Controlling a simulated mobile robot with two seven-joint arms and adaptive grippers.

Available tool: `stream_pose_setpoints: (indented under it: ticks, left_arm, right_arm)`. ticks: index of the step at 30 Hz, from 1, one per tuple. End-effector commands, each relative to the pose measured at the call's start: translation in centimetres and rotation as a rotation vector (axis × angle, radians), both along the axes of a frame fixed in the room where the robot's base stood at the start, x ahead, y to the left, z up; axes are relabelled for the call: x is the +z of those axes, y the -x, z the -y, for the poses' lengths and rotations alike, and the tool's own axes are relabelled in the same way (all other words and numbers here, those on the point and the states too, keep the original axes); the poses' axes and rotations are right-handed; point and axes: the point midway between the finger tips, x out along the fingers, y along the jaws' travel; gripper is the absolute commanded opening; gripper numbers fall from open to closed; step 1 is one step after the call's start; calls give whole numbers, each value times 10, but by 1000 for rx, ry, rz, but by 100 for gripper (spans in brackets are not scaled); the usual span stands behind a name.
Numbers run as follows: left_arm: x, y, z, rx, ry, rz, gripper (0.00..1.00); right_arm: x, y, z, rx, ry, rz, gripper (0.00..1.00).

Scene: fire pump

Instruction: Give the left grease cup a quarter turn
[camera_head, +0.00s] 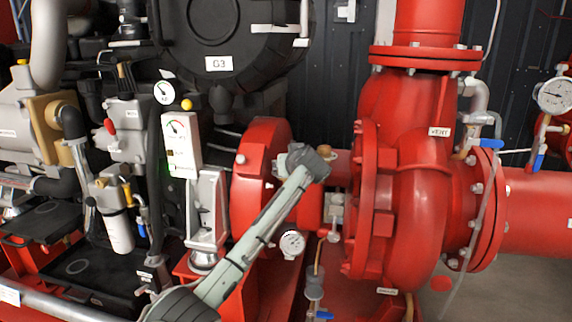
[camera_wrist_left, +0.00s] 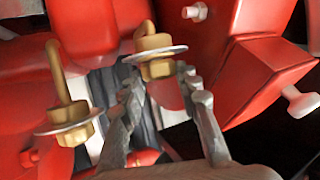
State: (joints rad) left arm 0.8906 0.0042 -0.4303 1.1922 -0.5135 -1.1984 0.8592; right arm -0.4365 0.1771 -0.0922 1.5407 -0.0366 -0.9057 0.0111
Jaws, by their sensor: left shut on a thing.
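Two brass grease cups with thin grey discs and bent brass stems show in the left wrist view. One grease cup (camera_wrist_left: 155,43) is at the top middle, between the fingertips of my left gripper (camera_wrist_left: 160,80), which is shut on it. The other grease cup (camera_wrist_left: 76,124) is at the left, outside the fingers and apart from them. In the head view my left arm reaches up from the bottom to the red pump, with its wrist near the shaft. The fingers and both cups cannot be made out there. I cannot tell from the picture which cup is the left one. My right gripper is not in view.
The red pump casing (camera_head: 420,200) stands right of my left arm, and a red round guard (camera_head: 262,150) stands behind it. A small dial gauge (camera_head: 292,244) is close to the forearm. In the wrist view, red castings (camera_wrist_left: 265,75) crowd the right side.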

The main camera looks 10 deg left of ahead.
Motion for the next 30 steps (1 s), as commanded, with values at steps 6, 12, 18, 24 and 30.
stream_pose_setpoints:
  ticks: [6, 12, 18, 24, 30]
  left_arm:
    - [-1, 1, -2, -98, 2, 0, 3]
    - [-2, 2, -5, -236, 2, 0, 3]
    - [-1, 2, -6, -365, 0, 0, 3]
    - [-1, 2, -6, -456, 0, -2, 3]
    - [-2, 2, -7, -498, 0, -3, 3]
  right_arm:
    - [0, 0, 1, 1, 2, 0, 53]
    - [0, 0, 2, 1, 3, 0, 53]
    - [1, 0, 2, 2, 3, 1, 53]
    - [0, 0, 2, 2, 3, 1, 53]
    - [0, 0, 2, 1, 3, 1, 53]
